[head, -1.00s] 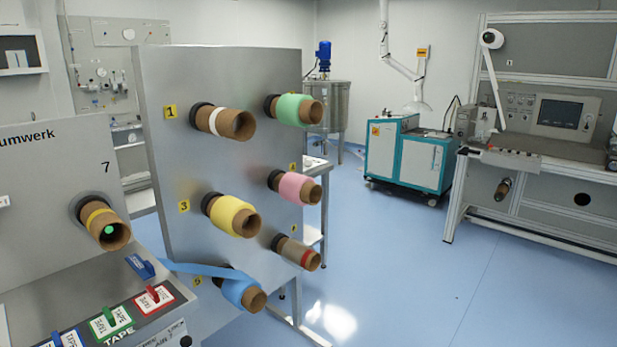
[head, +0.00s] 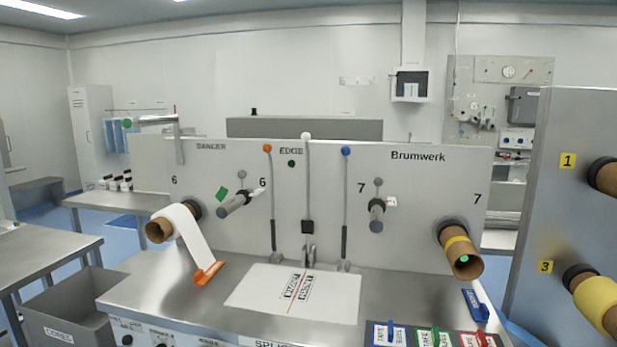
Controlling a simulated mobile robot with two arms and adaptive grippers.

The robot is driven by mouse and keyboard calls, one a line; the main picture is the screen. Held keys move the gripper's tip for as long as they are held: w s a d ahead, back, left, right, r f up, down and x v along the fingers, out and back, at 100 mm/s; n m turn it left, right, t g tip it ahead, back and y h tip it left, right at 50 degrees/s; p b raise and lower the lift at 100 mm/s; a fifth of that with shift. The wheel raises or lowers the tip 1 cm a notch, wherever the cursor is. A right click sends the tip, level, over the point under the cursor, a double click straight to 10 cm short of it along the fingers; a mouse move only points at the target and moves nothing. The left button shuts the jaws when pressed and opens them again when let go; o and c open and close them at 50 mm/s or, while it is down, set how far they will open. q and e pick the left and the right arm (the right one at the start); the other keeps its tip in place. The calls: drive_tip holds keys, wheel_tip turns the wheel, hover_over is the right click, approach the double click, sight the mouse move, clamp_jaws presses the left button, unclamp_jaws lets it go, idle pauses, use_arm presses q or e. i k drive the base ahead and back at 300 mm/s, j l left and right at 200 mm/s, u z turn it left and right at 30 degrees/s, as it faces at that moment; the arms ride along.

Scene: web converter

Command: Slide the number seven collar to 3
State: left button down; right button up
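On the grey Brumwerk panel (head: 425,180), the right-hand number 7 (head: 477,199) stands above a brown cardboard core (head: 466,265) with a yellow band and a green dot in its end. The core sits on a spindle with a dark collar-like ring (head: 446,230) at its base, partly hidden by the core. Another 7 (head: 361,188) stands beside a short grey rod (head: 377,213) with a small white tag (head: 391,201). I cannot read any scale marks, nor tell which part is the number seven collar. Neither gripper is in view.
A steel worktop (head: 190,285) with a white splice plate (head: 293,292) lies below the panel. Upright levers (head: 345,200) stand before it. A white web roll (head: 180,222) hangs at left, and coloured clips (head: 477,306) lie at lower right. The roll stand (head: 560,200) borders the right.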

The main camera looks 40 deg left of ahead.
sight(378, 183)
drive_tip(key=u, duration=1)
